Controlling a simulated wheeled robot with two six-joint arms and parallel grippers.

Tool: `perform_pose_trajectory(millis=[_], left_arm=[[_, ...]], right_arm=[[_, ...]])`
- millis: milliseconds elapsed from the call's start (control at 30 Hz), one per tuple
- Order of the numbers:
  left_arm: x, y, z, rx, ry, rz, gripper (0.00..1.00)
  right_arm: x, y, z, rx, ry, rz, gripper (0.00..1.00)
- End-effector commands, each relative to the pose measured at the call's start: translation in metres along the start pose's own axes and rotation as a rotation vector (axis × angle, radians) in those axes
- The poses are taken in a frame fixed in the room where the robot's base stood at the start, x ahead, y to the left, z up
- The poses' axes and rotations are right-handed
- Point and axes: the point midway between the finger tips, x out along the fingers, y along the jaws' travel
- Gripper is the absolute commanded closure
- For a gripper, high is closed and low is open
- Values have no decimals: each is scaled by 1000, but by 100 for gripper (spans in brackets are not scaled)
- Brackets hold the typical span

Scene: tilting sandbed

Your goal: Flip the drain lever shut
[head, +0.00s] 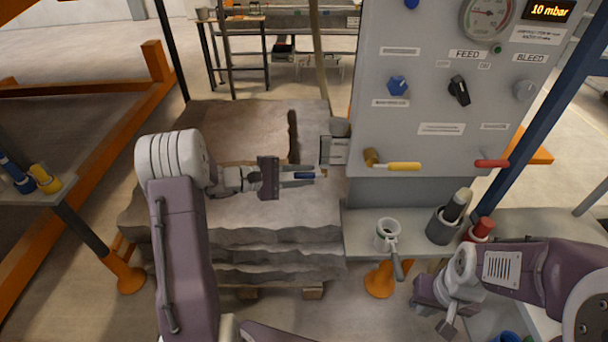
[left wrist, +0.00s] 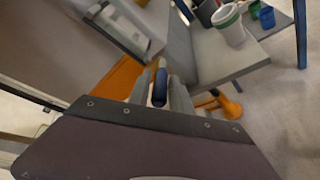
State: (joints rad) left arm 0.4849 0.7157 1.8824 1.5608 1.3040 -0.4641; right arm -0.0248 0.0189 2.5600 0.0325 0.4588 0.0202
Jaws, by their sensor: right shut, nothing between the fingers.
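A short blue lever handle (head: 304,175) sticks out beside the grey block (head: 335,152) at the panel's left edge; I take it for the drain lever. My left gripper (head: 300,177) is at the handle, with one finger on each side. In the left wrist view the blue handle (left wrist: 160,88) lies between the two fingers. I cannot tell whether they press on it. My right gripper (head: 447,327) is shut and empty at the lower right, away from the lever. The lever's pivot is not clear.
The grey panel (head: 430,60) carries a gauge, knobs, a yellow lever (head: 403,166) and a red lever (head: 491,163). A white cup (head: 388,232) and dark holders (head: 443,226) stand on the shelf below. The sandbed (head: 235,240) lies under my left arm.

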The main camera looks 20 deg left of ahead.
Motion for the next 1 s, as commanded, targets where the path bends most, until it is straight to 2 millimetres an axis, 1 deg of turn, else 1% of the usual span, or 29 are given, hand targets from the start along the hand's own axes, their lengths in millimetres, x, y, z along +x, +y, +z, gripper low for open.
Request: perform_pose_trajectory(millis=[300,367,467,600,700,833,1000], left_arm=[[0,0,0,-1,-1,1,60],[-3,0,0,0,0,2,60],[-19,0,-1,0,3,4,60],[-52,0,-2,1,4,4,60],[-72,0,-1,-1,3,4,60],[-87,0,-1,0,0,2,60],[-91,0,0,0,-1,1,60]], right_arm=[[0,0,0,0,0,0,100],[0,0,0,0,0,0,100],[2,0,0,0,0,0,100],[4,0,0,0,0,0,100],[4,0,0,0,0,0,100],[5,0,0,0,0,0,100],[5,0,0,0,0,0,100]])
